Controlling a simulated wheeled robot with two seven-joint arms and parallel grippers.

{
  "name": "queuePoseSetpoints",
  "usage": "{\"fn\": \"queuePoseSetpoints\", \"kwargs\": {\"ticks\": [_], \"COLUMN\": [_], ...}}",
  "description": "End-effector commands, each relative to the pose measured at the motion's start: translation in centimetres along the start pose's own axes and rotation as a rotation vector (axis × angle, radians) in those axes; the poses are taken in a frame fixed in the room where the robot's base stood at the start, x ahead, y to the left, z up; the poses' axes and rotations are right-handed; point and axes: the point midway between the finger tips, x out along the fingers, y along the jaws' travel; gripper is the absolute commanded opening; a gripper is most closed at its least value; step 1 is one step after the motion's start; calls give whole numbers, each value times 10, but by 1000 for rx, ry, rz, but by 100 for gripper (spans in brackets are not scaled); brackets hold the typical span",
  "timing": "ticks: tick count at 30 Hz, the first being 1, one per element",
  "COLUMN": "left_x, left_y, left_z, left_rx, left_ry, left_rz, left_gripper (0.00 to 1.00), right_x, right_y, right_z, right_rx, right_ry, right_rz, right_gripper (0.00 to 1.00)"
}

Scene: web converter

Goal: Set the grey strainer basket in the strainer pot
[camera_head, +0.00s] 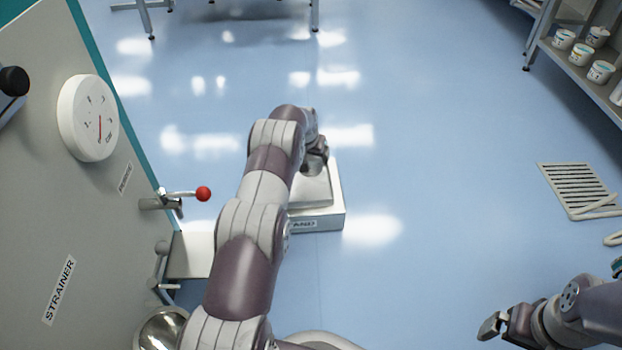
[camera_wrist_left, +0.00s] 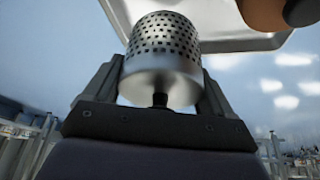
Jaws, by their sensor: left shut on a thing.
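The strainer basket (camera_wrist_left: 165,50) is a grey metal cup with punched holes and a dark knob, between the fingers of my left gripper (camera_wrist_left: 160,85) in the left wrist view. The left gripper is shut on it. In the head view my left gripper (camera_head: 319,150) is over the far part of a pale stand; the basket cannot be made out there. A round shiny metal vessel (camera_head: 160,330), seemingly the strainer pot, shows at the bottom left below the STRAINER label, partly hidden by my left arm. My right gripper (camera_head: 502,327) is at the lower right, away from these things.
The pale stand (camera_head: 325,218) is on the blue floor. A grey panel (camera_head: 60,220) with a gauge (camera_head: 88,118) and a red-knobbed lever (camera_head: 203,194) fills the left. A shelf with several tubs (camera_head: 601,72) and a floor grate (camera_head: 575,188) are right.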

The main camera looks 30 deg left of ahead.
Motion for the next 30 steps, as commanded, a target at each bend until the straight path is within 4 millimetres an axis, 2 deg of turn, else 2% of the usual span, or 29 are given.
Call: {"fn": "queuePoseSetpoints", "kwargs": {"ticks": [1, 8, 20, 21, 22, 23, 30], "left_x": [18, 56, 59, 59, 58, 58, 59], "left_y": [0, 0, 0, 0, 0, 0, 0], "left_z": [8, 23, 24, 24, 24, 24, 24], "left_rx": [0, 0, 0, 0, 0, 0, 0], "left_ry": [-1, 0, 1, 1, 1, 1, 0], "left_rz": [0, 0, 0, 0, 0, 0, 0], "left_gripper": [51, 51, 51, 88, 98, 100, 100], "right_x": [16, 46, 46, 46, 45, 45, 46], "right_y": [0, 0, 0, 0, 0, 0, 0], "right_z": [2, 6, 6, 6, 5, 5, 6], "right_rx": [0, 0, 0, 0, 0, 0, 0], "right_ry": [-1, -1, 0, 0, 0, 0, 0], "right_rz": [0, 0, 0, 0, 0, 0, 0], "right_gripper": [100, 100, 100, 100, 100, 100, 100]}}
